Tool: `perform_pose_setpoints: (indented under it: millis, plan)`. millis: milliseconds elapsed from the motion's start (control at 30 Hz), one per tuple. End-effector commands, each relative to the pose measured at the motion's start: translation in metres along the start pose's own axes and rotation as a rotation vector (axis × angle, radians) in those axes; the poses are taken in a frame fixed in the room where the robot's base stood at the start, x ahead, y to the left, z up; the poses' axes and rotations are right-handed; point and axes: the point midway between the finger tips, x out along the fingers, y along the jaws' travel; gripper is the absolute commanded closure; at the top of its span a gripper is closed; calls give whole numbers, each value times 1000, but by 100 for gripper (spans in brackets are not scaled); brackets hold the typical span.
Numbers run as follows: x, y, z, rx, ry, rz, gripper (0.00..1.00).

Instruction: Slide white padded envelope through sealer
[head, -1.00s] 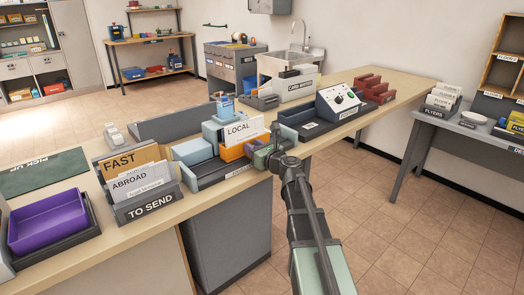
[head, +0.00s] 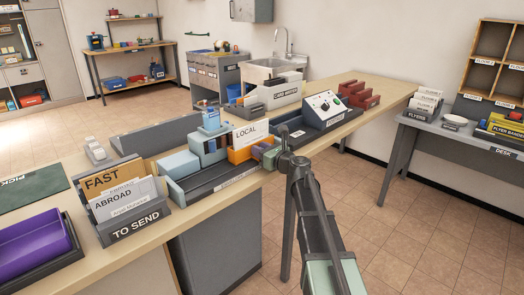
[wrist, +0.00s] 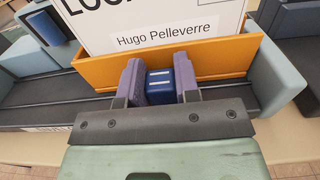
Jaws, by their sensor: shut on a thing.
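The white envelope (head: 250,133), marked LOCAL, stands upright in an orange holder (head: 240,155) on the sealer's dark track (head: 208,180). The wrist view shows the envelope (wrist: 150,22) with the name Hugo Pelleverre, and the orange holder (wrist: 220,62) around its lower edge. My gripper (wrist: 158,68) is shut on a blue, white-striped handle (wrist: 160,88) at the holder's front. In the head view my gripper (head: 266,154) is at the track's right part. The sealer's light-blue press (head: 210,122) stands left of the envelope. The envelope's lower edge is hidden.
The TO SEND rack (head: 138,225) stands left of the sealer. A console with knobs (head: 325,108) stands to the right on the same counter. A low grey wall is behind.

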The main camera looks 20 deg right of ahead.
Motion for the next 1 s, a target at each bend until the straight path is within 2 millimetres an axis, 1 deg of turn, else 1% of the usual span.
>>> perform_pose_setpoints:
  millis: [33,133,167,300,567,667,767,900,1000]
  plan:
    - [0,-4,1,-1,-1,-7,100]
    - [1,-4,1,-1,-1,-8,100]
    - [1,-4,1,-1,-1,-8,66]
    - [0,-4,1,0,-1,-7,45]
    - [0,-2,1,0,-1,-5,45]
    - [-9,-2,0,0,-1,-6,45]
    - [-28,-1,0,0,-1,-8,45]
    - [-66,-1,0,0,-1,-9,45]
    - [-88,-1,1,0,-1,-9,45]
